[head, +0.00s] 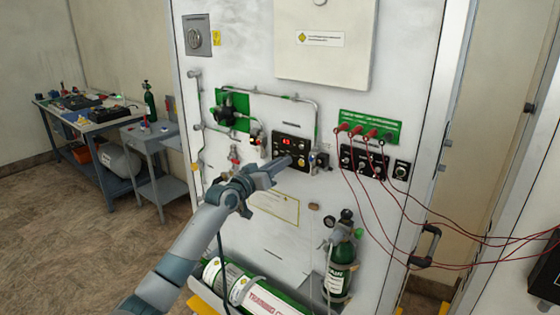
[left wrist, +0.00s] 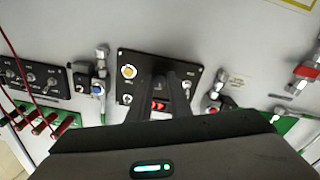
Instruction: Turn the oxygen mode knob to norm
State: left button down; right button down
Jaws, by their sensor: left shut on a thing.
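The black oxygen control panel (head: 292,148) with a lit red display is on the white trainer board. It also shows, turned upside down, in the left wrist view (left wrist: 190,78). My left gripper (head: 290,162) reaches the panel's lower part from the lower left. In the left wrist view its two dark fingers (left wrist: 172,76) come close together at the panel, shut on a small knob there. The fingers hide this oxygen mode knob, so its pointing direction cannot be read. A yellow round control (left wrist: 129,72) is beside the fingers. My right gripper is not in view.
Pipes and a green regulator plate (head: 236,104) are left of the panel. A black switch panel (head: 362,161) and red cables (head: 372,205) are to its right. Green cylinders (head: 340,268) are below. A blue workbench (head: 75,125) stands far left.

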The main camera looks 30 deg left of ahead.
pick_arm(q)
jog(key=n+p, duration=0.5)
jog(key=n, duration=0.4)
jog(key=shift+n+y, duration=0.4)
jog(key=c, duration=1.6)
grip_release()
